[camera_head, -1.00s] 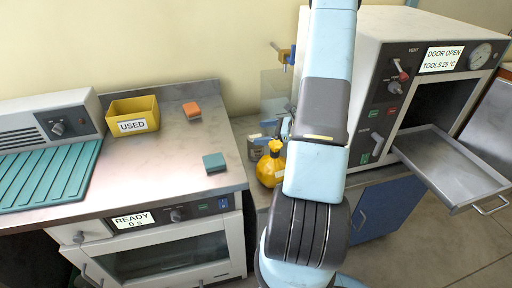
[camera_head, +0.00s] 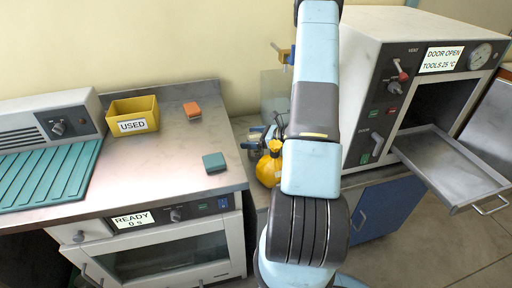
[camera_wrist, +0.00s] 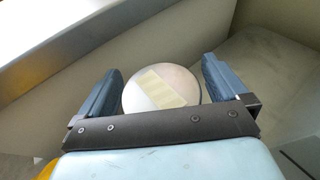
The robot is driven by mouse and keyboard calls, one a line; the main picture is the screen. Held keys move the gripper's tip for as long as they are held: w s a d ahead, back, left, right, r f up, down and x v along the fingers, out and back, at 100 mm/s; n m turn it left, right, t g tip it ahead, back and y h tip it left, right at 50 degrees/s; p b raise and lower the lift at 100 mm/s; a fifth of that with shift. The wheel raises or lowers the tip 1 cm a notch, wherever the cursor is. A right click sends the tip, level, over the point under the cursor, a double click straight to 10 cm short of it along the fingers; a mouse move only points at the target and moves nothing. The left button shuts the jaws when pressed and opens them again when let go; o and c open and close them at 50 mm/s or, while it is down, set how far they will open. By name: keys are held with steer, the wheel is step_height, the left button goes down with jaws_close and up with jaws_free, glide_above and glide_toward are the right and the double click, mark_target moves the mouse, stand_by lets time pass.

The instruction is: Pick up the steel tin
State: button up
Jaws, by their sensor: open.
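The steel tin (camera_wrist: 180,80) shows in the wrist view as a round, pale metal top with a cream label across it. My gripper (camera_wrist: 160,66) is open, with one blue finger to the left of the tin and one to the right. Gaps show between the tin and both fingers. How far down the fingers reach along its side cannot be told. In the head view my gripper (camera_head: 268,134) is small and partly hidden by my arm, low over the narrow counter behind the yellow bottle. The tin is hard to make out there.
A yellow bottle (camera_head: 269,168) stands close in front of my gripper. The left bench holds a yellow USED bin (camera_head: 133,115), an orange block (camera_head: 192,110) and a teal block (camera_head: 214,162). At right, the incubator (camera_head: 388,85) has its tray (camera_head: 450,165) pulled out.

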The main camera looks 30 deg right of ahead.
steer(key=shift+w+a, duration=0.1)
steer(key=c, duration=1.2)
